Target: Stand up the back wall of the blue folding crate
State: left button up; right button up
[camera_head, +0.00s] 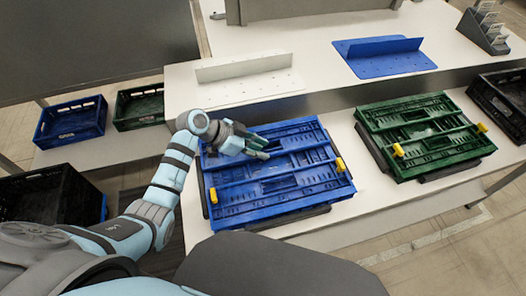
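The blue folding crate (290,193) lies folded flat on the white bench, with its wall panels down. It has a yellow latch on its left side (213,195) and another on its right side (340,164). My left gripper (264,148) is over the back left part of the crate, its fingers pointing right. The fingertips are close to the folded panels; I cannot tell whether they touch. The fingers are small and dark, so their opening is unclear. The gripper and wrist hide part of the crate's back left corner. My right gripper is not in view.
A green folded crate (425,140) lies to the right. Behind are a white angled plate (245,80) and a blue one (385,58) on a raised shelf. Blue (70,122) and dark green (140,106) open crates stand at the left. A black crate (505,100) is at the far right.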

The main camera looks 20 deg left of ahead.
pick_arm(q)
jog(key=shift+x, duration=0.85)
grip_shut()
